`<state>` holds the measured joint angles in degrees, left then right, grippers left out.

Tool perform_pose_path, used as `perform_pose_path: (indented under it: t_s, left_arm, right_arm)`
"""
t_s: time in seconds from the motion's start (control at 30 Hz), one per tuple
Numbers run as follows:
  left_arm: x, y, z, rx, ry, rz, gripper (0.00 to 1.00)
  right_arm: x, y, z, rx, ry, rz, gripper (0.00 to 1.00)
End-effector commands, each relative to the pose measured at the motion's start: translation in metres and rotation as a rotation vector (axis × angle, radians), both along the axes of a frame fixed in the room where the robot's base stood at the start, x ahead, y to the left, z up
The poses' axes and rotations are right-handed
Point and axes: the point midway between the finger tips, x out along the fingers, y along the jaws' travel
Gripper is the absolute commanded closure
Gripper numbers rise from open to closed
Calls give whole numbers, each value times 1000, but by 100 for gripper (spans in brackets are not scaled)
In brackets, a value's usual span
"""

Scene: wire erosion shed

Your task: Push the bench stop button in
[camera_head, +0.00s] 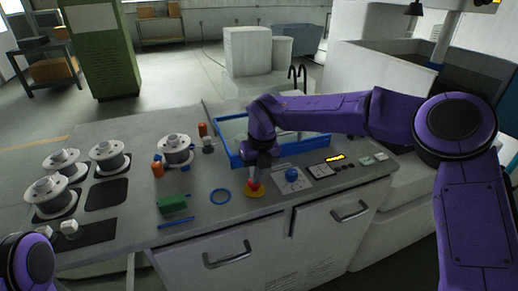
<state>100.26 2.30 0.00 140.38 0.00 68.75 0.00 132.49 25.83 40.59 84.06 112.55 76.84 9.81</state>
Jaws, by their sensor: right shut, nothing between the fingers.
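The bench stop button (254,189) is red on a yellow base, near the front edge of the bench. My right gripper (257,179) points down right over it, with its fingers shut and empty. The fingertips overlap the red cap in this view and hide part of it. I cannot tell whether they touch it or how deep the cap sits. A purple part of my left arm shows at the bottom left corner; my left gripper is out of the picture.
A blue knob box (292,176) and a lit panel (334,159) are right of the button. A blue-framed tray (228,152) is behind. Several wire spools (108,158) stand at left.

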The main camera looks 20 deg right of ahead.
Motion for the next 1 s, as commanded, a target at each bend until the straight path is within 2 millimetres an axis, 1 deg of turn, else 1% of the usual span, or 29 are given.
perform_pose_path:
  t_s: [0.03, 0.13, 0.17, 0.2, 0.4, 0.5, 0.6, 0.7, 1.0]
  left_arm:
    - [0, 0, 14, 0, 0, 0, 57]
    - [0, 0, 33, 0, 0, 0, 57]
    - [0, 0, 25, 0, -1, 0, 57]
    - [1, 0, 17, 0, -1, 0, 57]
    - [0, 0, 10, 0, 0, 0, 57]
    - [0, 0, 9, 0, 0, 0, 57]
    - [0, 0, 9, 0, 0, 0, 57]
    - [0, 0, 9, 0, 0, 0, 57]
    - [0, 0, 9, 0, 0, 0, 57]
  right_arm:
    - [-2, 0, 16, 2, 1, 1, 100]
    - [-2, -1, 45, 4, -14, 2, 100]
    - [-2, -1, 46, 5, -18, 1, 100]
    - [-2, -2, 52, 5, -21, 0, 100]
    - [-6, -6, 101, 5, -24, 1, 100]
    - [-7, -8, 119, 4, -23, 0, 100]
    - [-8, -9, 131, 4, -24, 1, 100]
    - [-9, -10, 137, 5, -23, 2, 100]
    - [-9, -10, 138, 5, -23, 3, 100]
